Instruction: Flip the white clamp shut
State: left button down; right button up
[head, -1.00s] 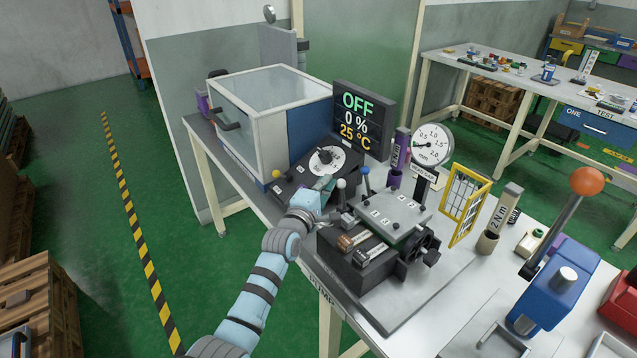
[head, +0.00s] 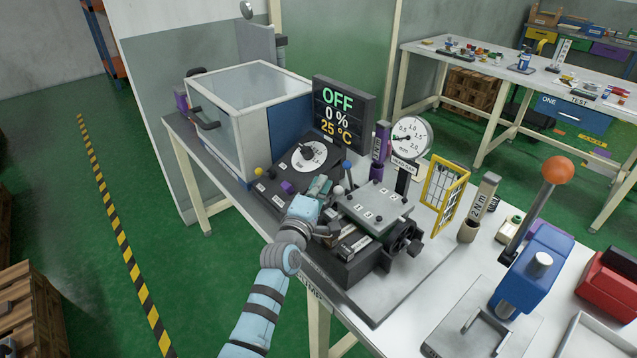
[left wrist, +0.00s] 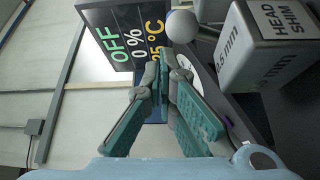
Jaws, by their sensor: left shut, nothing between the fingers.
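The white clamp shows as a lever with a white ball knob (head: 338,190) at the left rear of the fixture's grey plate (head: 374,206). Its pivot is hard to make out. My left gripper (head: 322,184) is shut and empty, just left of the white knob. In the left wrist view the white ball (left wrist: 181,26) is just beyond and to the right of my closed fingertips (left wrist: 165,64). I cannot tell whether they touch. A blue-knobbed lever (head: 347,165) stands upright behind the white one. My right gripper is out of view.
The dark control box with a dial (head: 306,153) and purple knob (head: 287,187) is left of the fixture. The OFF display (head: 343,110), dial gauge (head: 412,137) and yellow-framed guard (head: 444,193) stand around it. A grey HEAD SHIM block (left wrist: 265,45) is close in the wrist view.

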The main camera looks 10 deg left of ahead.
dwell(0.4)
pick_arm(q)
jog(key=s+a+p, duration=0.2)
jog(key=s+a, duration=0.2)
jog(key=s, duration=0.4)
jog(key=shift+a+f, duration=0.35)
jog(key=shift+f, duration=0.05)
jog(key=shift+s, duration=0.1)
